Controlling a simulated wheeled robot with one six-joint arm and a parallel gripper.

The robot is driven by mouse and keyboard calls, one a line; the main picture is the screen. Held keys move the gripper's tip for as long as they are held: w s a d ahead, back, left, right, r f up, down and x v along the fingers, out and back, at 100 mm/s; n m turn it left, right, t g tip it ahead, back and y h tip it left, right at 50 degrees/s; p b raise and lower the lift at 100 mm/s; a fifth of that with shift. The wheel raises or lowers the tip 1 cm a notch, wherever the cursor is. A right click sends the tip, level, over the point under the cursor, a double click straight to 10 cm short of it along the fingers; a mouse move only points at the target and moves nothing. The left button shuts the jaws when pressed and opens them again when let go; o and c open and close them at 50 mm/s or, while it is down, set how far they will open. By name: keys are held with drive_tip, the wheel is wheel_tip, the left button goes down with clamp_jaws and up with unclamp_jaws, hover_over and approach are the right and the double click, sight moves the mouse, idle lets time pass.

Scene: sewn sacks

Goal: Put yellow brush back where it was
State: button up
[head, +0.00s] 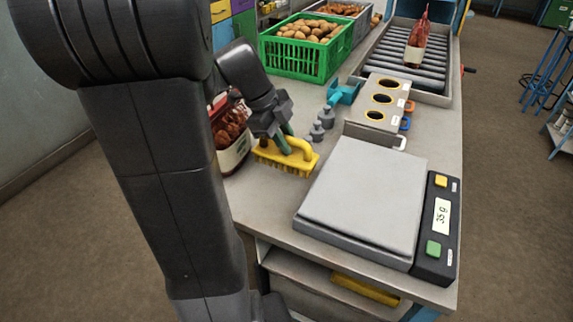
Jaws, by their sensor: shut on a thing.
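The yellow brush (272,155) has a curved handle and bristles pointing down. It is at the left side of the bench top (258,203), left of the scale. My gripper (288,142) comes down from above and is shut on the brush by its handle. My arm and gripper hide part of the handle. I cannot tell whether the bristles touch the bench or hang just above it.
A netted red sack (232,150) stands close left of the brush, partly behind my arm. Grey weights (326,117) stand behind the brush. The scale (362,195) is to its right. A green crate of potatoes (295,66) is farther back. A yellow item (365,290) lies on the lower shelf.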

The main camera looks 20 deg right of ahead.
sight(279, 152)
wheel_tip(279, 152, down, 7)
drive_tip(key=shift+a+r, duration=0.1)
drive_tip(key=shift+r, duration=0.05)
clamp_jaws()
drive_tip(key=shift+s+a+f, duration=0.1)
drive_tip(key=shift+s+f, duration=0.05)
drive_tip(key=shift+f, duration=0.15)
drive_tip(key=o, duration=0.9)
unclamp_jaws()
drive_tip(key=shift+f, duration=0.15)
drive_tip(key=v, duration=0.8)
drive_tip(key=shift+d, duration=0.25)
